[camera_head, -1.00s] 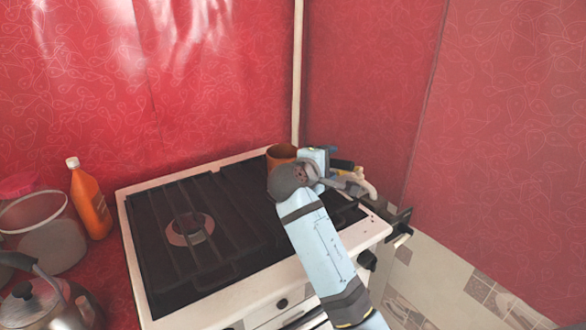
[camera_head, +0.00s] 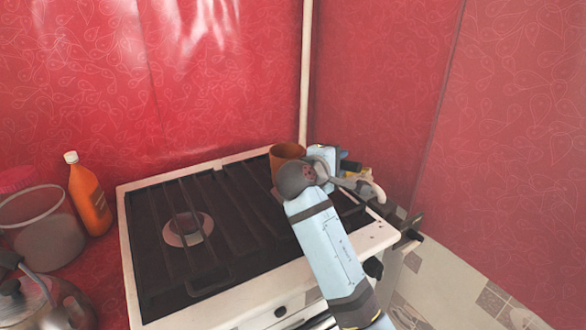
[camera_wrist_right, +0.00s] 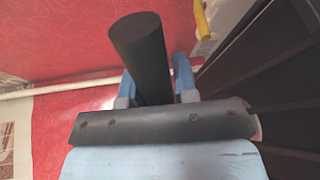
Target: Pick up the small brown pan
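The small brown pan (camera_head: 287,153) stands at the back right corner of the stove, partly hidden by my right wrist. My right gripper (camera_head: 322,156) is right beside it, on its right side. In the right wrist view, a thick black handle (camera_wrist_right: 145,58), which looks like the pan's, lies between the two blue fingers (camera_wrist_right: 154,82). The fingers sit close against both sides of it, so the gripper looks shut on the handle. The pan's body is mostly hidden in that view. My left gripper is not in view.
The stove (camera_head: 158,315) has black grates over its burners. An orange bottle (camera_head: 88,200), a clear bucket (camera_head: 45,235) and a kettle (camera_head: 35,300) stand left of it. Red walls close in behind and to the right. A yellow object (camera_wrist_right: 202,20) shows near the handle.

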